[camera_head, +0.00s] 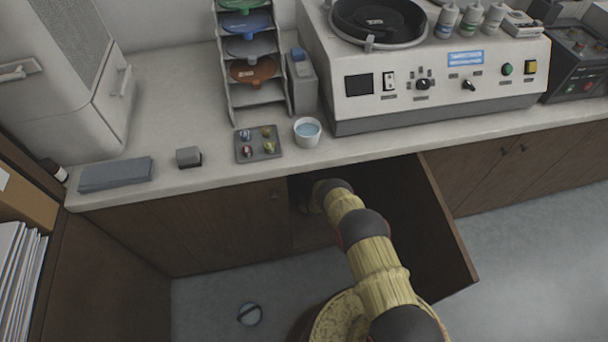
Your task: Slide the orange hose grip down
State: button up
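No orange hose grip and no hose can be made out in the head view. My arm reaches from the bottom of the picture into the dark open cabinet (385,190) under the counter. Its far end is inside the opening, below the counter's front edge. The cabinet door (447,235) stands swung open to the right of my arm.
A closed door (215,225) is left of the opening. A round floor drain (249,314) lies on otherwise clear floor.

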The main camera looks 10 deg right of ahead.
jog(key=v, duration=1.2)
jog(key=shift+s+f, duration=0.1)
dwell(0.6)
